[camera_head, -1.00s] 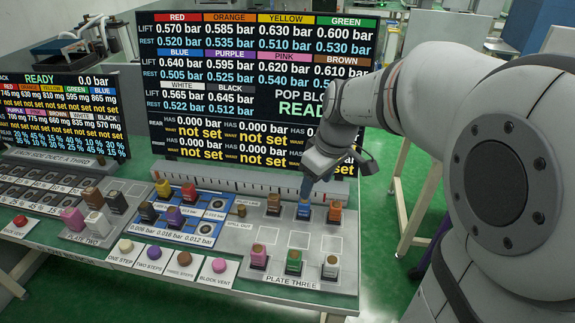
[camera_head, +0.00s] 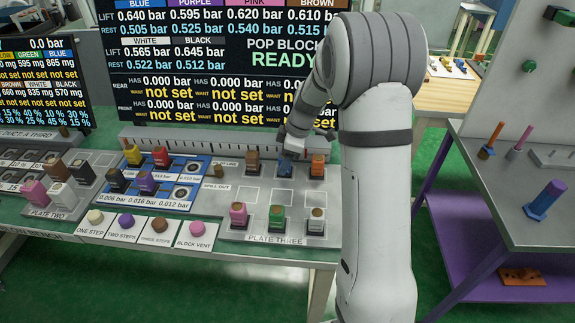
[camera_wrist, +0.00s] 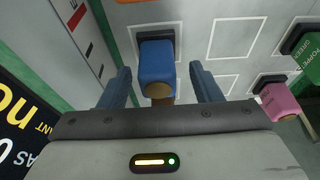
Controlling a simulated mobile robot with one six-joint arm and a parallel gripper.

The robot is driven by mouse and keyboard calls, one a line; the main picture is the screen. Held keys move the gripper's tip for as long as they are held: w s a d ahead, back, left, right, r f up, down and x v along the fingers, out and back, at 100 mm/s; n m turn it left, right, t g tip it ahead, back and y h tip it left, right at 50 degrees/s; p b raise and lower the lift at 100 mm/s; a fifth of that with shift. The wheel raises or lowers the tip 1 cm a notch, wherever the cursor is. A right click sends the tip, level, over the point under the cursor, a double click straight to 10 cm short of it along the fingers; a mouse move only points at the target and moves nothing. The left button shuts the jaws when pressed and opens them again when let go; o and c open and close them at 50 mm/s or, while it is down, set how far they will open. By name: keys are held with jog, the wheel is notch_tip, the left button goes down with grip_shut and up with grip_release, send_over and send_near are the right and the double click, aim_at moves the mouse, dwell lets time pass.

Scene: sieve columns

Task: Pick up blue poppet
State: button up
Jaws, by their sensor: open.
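The blue poppet (camera_wrist: 157,65) stands in its dark socket on plate three and shows large in the wrist view, between my two blue-grey fingers. It also shows in the head view (camera_head: 285,169), in the back row, partly hidden under my gripper. My gripper (camera_head: 290,154) is open and sits right over it. In the wrist view a finger is on each side of the poppet, with a visible gap to each. Whether the fingertips are down at its full depth I cannot tell.
A brown poppet (camera_head: 253,162) stands left of the blue one and an orange poppet (camera_head: 318,166) right. Pink (camera_head: 238,213), green (camera_head: 276,216) and white (camera_head: 317,219) poppets stand in the front row. Empty outlined squares lie between the rows. A ledge and display stand behind.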

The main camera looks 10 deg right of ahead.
jog(key=shift+x, duration=1.1)
jog(key=c, duration=1.1)
